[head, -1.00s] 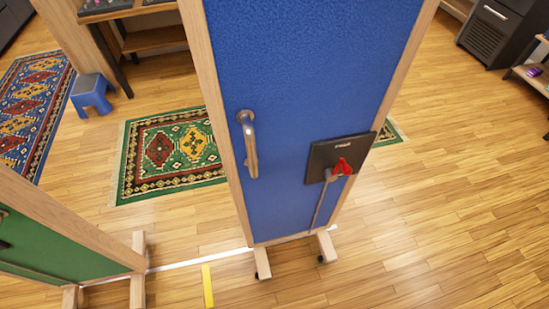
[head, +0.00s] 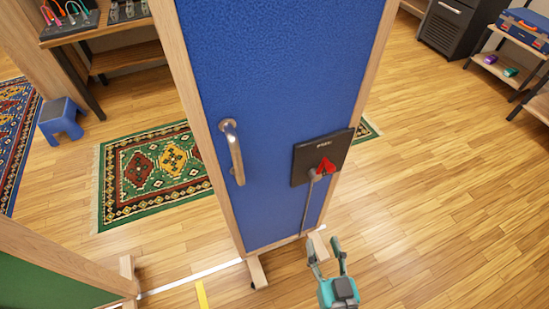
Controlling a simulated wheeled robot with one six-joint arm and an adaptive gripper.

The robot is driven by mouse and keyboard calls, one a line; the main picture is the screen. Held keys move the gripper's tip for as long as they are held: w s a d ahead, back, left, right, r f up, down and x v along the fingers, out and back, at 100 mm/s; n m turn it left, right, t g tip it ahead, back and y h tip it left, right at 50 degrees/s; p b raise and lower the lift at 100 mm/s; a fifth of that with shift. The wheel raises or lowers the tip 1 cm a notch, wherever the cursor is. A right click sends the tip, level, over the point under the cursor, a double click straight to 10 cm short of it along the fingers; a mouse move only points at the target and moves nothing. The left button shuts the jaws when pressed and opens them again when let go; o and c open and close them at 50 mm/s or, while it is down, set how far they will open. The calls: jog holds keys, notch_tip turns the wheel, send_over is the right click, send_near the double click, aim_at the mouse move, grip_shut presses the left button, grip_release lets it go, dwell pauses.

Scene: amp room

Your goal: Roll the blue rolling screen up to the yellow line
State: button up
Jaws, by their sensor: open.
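The blue rolling screen (head: 270,75) stands upright in a wooden frame on wheeled feet, in the middle of the head view. A vertical metal handle (head: 233,153) is fixed on its left part. A black box (head: 312,160) with a red part and a hanging cable is on its right part. The short yellow line (head: 201,294) lies on the floor to the left of the screen's foot, apart from it. My gripper (head: 325,252) is open and empty at the bottom, in front of the screen's right foot and below the handle.
A green screen (head: 50,270) stands at the lower left. A white floor line (head: 190,278) runs between the two screens. A green patterned rug (head: 150,175) lies behind, with a blue stool (head: 61,118) further left. The floor at right is clear up to the shelves (head: 500,70).

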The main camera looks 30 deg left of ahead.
aim_at(240, 165)
jog(key=a+r+n+g+y, duration=0.25)
jog(key=a+r, duration=0.25)
jog(key=a, duration=0.3)
jog(key=a+r+n+g+y, duration=0.2)
jog(key=a+r+n+y, duration=0.25)
jog(key=a, duration=0.35)
jog(key=shift+m+h, duration=0.5)
jog(key=shift+m, duration=0.1)
jog(key=x, duration=1.1)
jog(key=shift+w+d+r, duration=0.1)
jog(key=shift+w+d, duration=0.1)
jog(key=shift+w, duration=0.1)
jog(key=shift+c, duration=0.2)
grip_shut()
